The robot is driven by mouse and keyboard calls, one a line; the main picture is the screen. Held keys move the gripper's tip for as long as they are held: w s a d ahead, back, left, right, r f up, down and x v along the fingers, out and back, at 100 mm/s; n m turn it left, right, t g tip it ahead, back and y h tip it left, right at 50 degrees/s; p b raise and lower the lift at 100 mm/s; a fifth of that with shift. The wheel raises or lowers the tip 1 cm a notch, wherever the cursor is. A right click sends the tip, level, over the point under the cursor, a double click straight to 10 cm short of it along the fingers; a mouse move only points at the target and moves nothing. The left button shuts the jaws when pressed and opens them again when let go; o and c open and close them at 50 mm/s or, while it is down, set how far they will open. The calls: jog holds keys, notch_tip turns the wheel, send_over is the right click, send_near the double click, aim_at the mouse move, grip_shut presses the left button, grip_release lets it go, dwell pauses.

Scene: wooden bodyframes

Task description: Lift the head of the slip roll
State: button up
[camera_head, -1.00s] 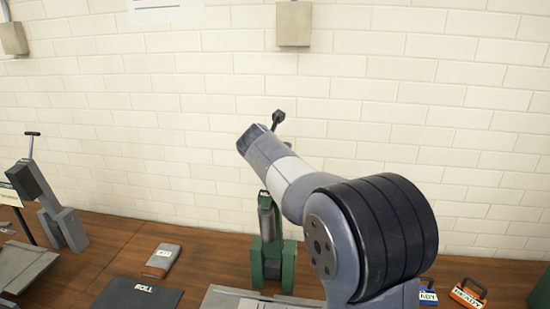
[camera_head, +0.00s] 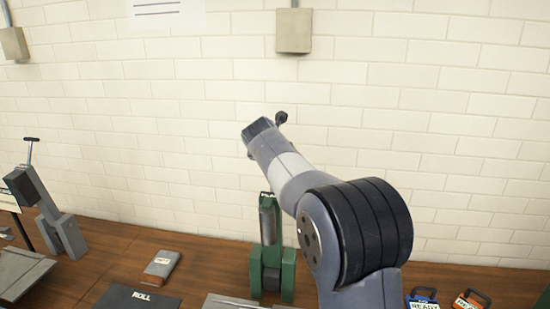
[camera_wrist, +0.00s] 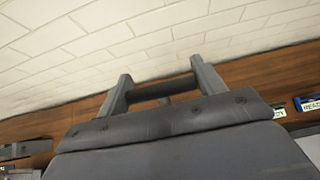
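A dark slab (camera_head: 138,299) labelled "ROLL" lies on the bench at the lower left. A green machine (camera_head: 271,266) with a grey cylinder stands beside my arm; its label is only partly readable. I cannot tell which machine is the slip roll. In the wrist view the two fingers of my gripper (camera_wrist: 162,88) stand well apart. A dark bar (camera_wrist: 163,89) shows between them, with a short piece below it; I cannot tell whether the fingers touch it. In the head view my arm hides most of the gripper, high above the bench against the wall.
A grey machine (camera_head: 42,207) with a T-handle stands at the left. A grey block (camera_head: 161,264) lies on the wooden bench nearby. Blue (camera_head: 422,298) and orange (camera_head: 471,302) READY tags sit at the lower right. The white brick wall (camera_head: 400,130) rises behind.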

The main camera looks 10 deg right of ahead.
jog(key=shift+o, duration=1.4)
jog(key=shift+w+f, duration=0.2)
jog(key=shift+w, duration=0.05)
jog(key=shift+o, duration=0.6)
jog(key=shift+s+r, duration=0.1)
jog(key=shift+r, duration=0.05)
jog(key=b+v, duration=0.2)
jog(key=v, duration=0.8)
jog(key=shift+s+r, duration=0.3)
jog(key=shift+w+f, duration=0.1)
jog(key=p+x, duration=0.2)
jog(key=x, duration=0.7)
jog(key=shift+w+f, duration=0.2)
jog(key=shift+f, duration=0.15)
jog(key=shift+w, duration=0.1)
